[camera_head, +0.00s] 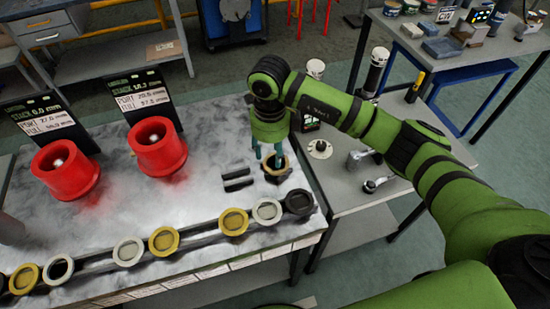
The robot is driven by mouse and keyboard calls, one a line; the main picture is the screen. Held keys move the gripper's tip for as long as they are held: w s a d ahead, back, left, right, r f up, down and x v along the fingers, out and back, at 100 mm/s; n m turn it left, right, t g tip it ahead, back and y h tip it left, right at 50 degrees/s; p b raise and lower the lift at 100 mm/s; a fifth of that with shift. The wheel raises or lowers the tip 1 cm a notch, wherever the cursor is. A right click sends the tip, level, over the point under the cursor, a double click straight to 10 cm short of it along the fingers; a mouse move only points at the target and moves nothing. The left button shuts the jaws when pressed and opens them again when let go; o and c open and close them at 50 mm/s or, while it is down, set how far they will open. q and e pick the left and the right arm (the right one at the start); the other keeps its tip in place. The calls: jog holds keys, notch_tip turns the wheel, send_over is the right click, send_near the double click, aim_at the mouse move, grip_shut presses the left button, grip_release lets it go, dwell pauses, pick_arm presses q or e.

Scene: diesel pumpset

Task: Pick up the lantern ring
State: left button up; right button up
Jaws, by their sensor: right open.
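My right gripper (269,160) points down at the right end of the grey table, its fingers open. A row of round rings lies along the front of the table: a yellow ring (234,222), a pale ring (267,211), a black ring (298,202) at the right end, and several more to the left. The labels are too small to show which is the lantern ring. My left gripper is not in view.
Two red cylinders (158,147) (66,170) stand before black display boards (150,97). A side table (345,190) at the right holds small parts. The table's middle is mostly clear.

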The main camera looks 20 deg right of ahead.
aim_at(271, 172)
jog(key=f+p, duration=0.2)
jog(key=f, duration=0.1)
jog(key=f+p, duration=0.1)
jog(key=f, duration=0.1)
jog(key=shift+s+a+f, duration=0.1)
jog(key=shift+s+f, duration=0.1)
jog(key=shift+s, duration=0.15)
jog(key=shift+f, duration=0.5)
jog(key=shift+w, duration=0.1)
grip_shut()
